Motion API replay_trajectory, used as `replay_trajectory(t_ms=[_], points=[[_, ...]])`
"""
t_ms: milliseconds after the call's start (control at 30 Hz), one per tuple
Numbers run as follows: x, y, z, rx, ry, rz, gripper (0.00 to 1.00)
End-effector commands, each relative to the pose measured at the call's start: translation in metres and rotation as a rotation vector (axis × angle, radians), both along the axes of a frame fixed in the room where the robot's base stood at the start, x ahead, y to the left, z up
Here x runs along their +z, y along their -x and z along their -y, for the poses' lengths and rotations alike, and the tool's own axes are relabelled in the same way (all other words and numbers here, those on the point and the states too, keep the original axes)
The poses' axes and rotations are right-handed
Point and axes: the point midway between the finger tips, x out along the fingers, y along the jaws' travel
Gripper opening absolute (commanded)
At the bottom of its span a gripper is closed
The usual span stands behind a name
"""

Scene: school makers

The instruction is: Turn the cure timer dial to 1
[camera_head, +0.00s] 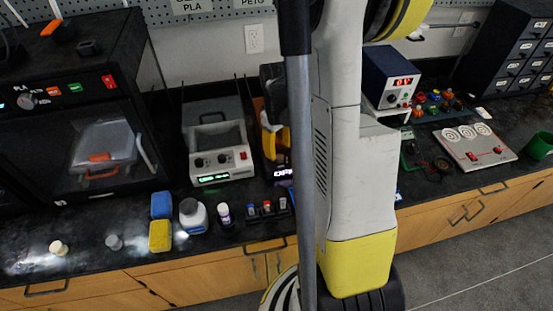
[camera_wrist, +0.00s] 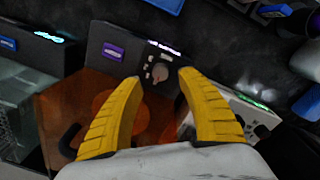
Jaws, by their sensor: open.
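The cure timer dial (camera_wrist: 160,73) is a small round grey knob on the dark front panel (camera_wrist: 110,51) of the orange-windowed cure box (camera_wrist: 72,115). Small light buttons and a purple-lit label sit beside it. In the wrist view my gripper (camera_wrist: 157,77) is open, its yellow fingers on either side of the dial in the picture. I see no finger touching it, but the depth gap is unclear. The dial's pointer setting is too small to read. In the head view the cure box front (camera_head: 283,173) is mostly hidden behind my arm.
A white cleaner unit (camera_head: 217,156) with a green display stands left of the cure box. A black printer (camera_head: 80,120) is at far left.

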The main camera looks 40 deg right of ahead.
Motion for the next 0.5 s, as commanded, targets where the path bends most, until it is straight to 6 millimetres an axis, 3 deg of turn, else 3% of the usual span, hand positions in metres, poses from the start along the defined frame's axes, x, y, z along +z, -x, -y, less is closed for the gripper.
replay_trajectory(t_ms=[33,200,500], points=[[-0.013,0.0,0.001,0.0,0.0,0.0,0.46],[-0.035,0.0,0.002,0.0,0.0,0.001,0.46],[-0.043,0.0,0.002,0.0,0.0,0.001,0.46]])
